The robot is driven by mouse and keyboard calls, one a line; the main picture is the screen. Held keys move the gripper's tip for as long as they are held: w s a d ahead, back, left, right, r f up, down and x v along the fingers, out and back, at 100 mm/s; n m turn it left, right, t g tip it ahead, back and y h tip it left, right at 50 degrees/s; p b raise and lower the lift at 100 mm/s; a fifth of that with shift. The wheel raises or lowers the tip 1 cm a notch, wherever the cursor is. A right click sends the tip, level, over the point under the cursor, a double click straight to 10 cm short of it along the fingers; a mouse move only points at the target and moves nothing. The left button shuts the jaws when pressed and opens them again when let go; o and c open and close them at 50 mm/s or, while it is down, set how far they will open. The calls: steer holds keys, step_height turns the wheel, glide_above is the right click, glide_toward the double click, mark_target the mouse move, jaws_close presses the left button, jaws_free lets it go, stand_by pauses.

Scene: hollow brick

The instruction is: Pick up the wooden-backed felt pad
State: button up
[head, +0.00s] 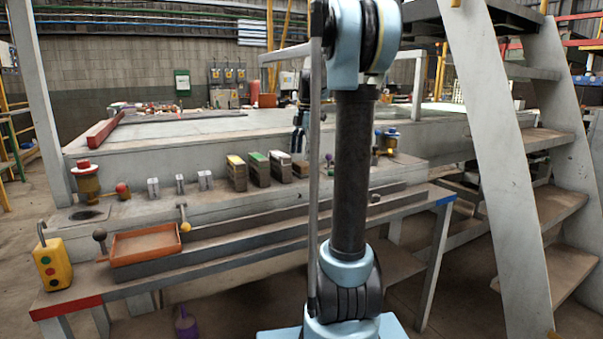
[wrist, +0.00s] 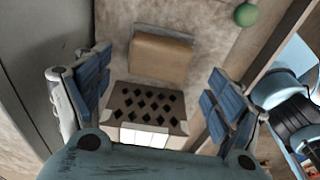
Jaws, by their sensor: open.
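Nearer the palm, between the fingers, is a brown hollow brick (wrist: 148,105) with dark diamond-shaped holes and a white face. In the head view my arm hides part of this area, and I cannot single out the pad with certainty.
Several dark blocks with coloured tops (head: 257,169) stand in a row on the ledge. A green ball (wrist: 246,14) is at the wrist view's top right. An orange tray (head: 145,246) and yellow button box (head: 52,265) stand on the lower bench. Grey stairs (head: 500,150) rise at right.

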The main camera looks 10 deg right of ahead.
mark_target(302, 163)
steer(key=shift+a+f, duration=0.2)
steer(key=shift+f, duration=2.1)
steer(key=shift+c, duration=0.2)
steer(key=c, duration=1.2)
